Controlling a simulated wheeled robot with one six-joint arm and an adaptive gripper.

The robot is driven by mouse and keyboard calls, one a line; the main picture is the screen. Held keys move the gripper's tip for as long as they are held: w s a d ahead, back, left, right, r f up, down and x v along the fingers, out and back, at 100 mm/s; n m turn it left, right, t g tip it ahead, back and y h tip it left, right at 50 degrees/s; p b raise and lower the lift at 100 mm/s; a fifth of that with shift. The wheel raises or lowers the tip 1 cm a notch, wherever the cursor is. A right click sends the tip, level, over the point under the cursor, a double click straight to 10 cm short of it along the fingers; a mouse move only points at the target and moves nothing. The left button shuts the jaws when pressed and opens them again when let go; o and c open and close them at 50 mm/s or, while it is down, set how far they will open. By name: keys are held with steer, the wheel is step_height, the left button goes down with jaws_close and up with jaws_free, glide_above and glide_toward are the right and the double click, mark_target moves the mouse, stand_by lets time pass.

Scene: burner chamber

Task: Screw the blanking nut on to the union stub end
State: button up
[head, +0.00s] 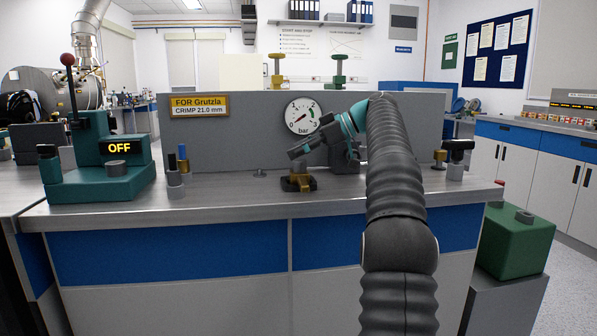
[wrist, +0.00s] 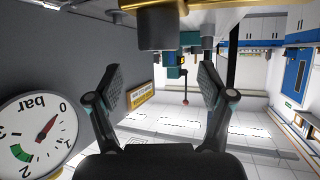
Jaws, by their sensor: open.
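My gripper (head: 299,154) is at the end of the arm above the middle of the bench, pointing left. In the wrist view, which looks upside down, its two fingers (wrist: 163,88) are apart with nothing between the tips. A brass fitting (head: 298,182) stands on the bench just below the gripper in the head view. A brass block and a dull upright cylinder (wrist: 157,32) show at the top of the wrist view, beyond the fingertips. A small brass piece (head: 439,156) sits at the right of the bench. I cannot tell which piece is the blanking nut or the stub end.
A grey panel with a pressure gauge (head: 303,115) stands close behind the gripper. A teal machine reading OFF (head: 121,149) and upright pegs (head: 175,177) are at the left. A dark-topped fitting (head: 457,148) stands at the right. The bench front is mostly clear.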

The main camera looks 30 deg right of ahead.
mark_target(304, 160)
steer(key=shift+f, duration=0.1)
steer(key=shift+f+b, duration=1.55)
steer(key=shift+f, duration=0.15)
jaws_close()
steer(key=shift+c, duration=1.6)
jaws_free()
